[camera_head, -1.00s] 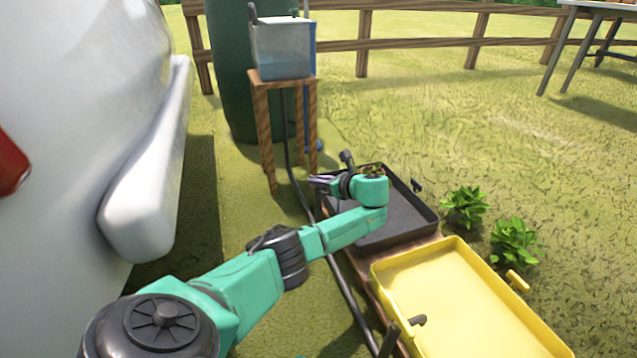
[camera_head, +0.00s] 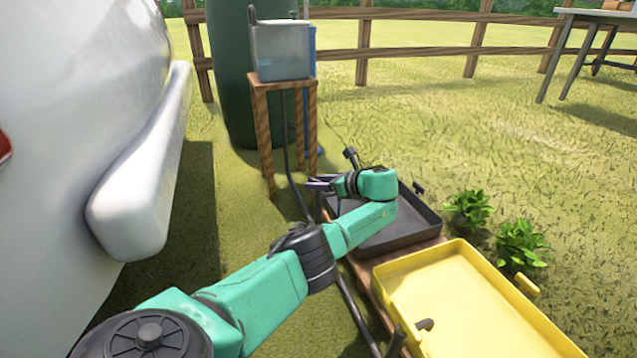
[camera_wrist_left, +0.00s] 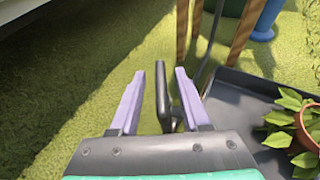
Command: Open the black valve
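The black valve's handle (camera_wrist_left: 163,97) stands as a dark upright bar between the two purple fingers of my left gripper in the left wrist view. My left gripper (camera_wrist_left: 163,88) is open, with a finger on each side of the bar. The bar looks closer to the right finger; I cannot tell whether they touch. In the head view my left gripper (camera_head: 320,183) is at the far left corner of the black tray (camera_head: 412,237), and my wrist largely hides the valve there. My right gripper is not in view.
A yellow tray (camera_head: 470,305) sits in front of the black one. A dark hose (camera_head: 292,165) runs down from the water tank (camera_head: 282,52) on a wooden stand (camera_head: 262,130). A potted plant (camera_wrist_left: 300,130) is in the black tray. A white vehicle-like body (camera_head: 75,120) fills the left.

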